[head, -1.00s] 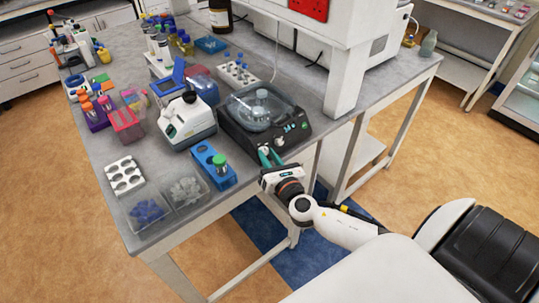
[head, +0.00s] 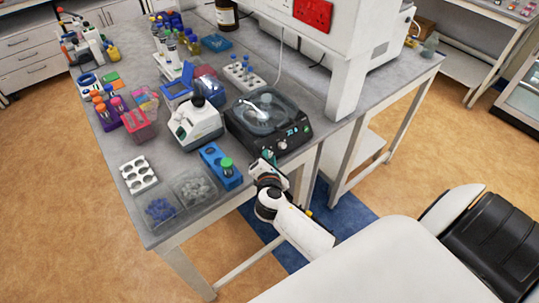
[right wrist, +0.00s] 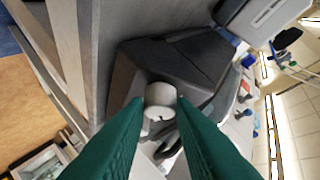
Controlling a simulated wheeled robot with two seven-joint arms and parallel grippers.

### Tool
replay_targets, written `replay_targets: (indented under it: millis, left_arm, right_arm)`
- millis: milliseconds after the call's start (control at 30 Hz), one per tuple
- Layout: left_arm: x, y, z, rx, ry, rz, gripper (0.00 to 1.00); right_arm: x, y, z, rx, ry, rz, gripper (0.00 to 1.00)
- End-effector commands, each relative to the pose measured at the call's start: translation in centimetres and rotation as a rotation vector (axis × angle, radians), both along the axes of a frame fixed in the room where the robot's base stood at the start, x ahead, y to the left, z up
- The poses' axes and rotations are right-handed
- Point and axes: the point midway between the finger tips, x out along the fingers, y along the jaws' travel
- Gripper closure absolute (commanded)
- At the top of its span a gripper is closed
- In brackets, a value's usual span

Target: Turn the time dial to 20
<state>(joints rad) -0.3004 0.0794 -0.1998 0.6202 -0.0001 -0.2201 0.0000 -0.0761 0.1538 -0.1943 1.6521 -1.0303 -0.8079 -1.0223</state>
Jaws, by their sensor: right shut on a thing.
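The black centrifuge-like device (head: 240,131) with a clear round lid stands at the near right edge of the table. Its front panel carries a small lit display (head: 292,131) and a pale knob (head: 283,145). My right gripper (head: 268,156) is at the lower left of that panel. In the right wrist view, a white round dial (right wrist: 160,96) sits between the green fingertips, and the gripper (right wrist: 160,112) is shut on it. The dial's marks and setting are too small to read. In the head view the gripper hides the gripped dial. My left gripper is not in view.
A blue rack (head: 220,168) with a green-capped tube stands left of my right gripper. A white instrument (head: 194,122) and a white rack (head: 243,72) stand beside the device.

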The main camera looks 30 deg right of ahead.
Motion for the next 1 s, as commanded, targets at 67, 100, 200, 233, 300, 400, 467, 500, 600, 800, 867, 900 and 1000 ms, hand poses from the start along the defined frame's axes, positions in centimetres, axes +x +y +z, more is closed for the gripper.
replay_targets:
  millis: [67,100,200,233,300,400,467,500,600,800,867,900,1000]
  left_arm:
    - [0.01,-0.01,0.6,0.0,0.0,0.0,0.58]
    - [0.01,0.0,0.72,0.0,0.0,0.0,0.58]
    - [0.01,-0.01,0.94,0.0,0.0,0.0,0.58]
    - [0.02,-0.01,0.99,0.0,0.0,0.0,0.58]
    - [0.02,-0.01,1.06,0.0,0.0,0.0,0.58]
    - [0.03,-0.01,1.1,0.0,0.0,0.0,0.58]
    - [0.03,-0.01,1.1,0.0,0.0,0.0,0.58]
    - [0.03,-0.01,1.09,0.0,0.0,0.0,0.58]
    - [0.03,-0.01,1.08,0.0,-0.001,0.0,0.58]
    - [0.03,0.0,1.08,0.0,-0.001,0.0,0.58]
    - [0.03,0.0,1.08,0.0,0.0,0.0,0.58]
    - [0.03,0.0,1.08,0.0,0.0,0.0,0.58]
    - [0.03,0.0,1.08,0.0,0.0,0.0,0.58]
  right_arm:
    - [0.06,-0.04,0.3,0.027,0.003,-0.023,1.0]
    - [0.07,-0.04,0.29,0.037,0.003,-0.032,1.0]
    - [0.11,-0.05,0.27,0.058,0.004,-0.047,1.0]
    - [0.12,-0.05,0.27,0.063,0.004,-0.051,1.0]
    - [0.13,-0.05,0.26,0.071,0.005,-0.057,1.0]
    - [0.13,-0.06,0.22,0.078,0.005,-0.062,1.0]
    - [0.14,-0.06,0.21,0.08,0.004,-0.063,1.0]
    - [0.14,-0.06,0.21,0.08,0.004,-0.063,1.0]
    - [0.14,-0.07,0.2,0.08,0.004,-0.063,1.0]
    - [0.13,-0.08,0.2,0.079,0.005,-0.063,0.72]
    - [0.13,-0.08,0.2,0.079,0.005,-0.063,0.62]
    - [0.13,-0.07,0.19,0.079,0.005,-0.063,0.56]
    - [0.12,-0.05,0.18,0.08,0.005,-0.062,0.55]
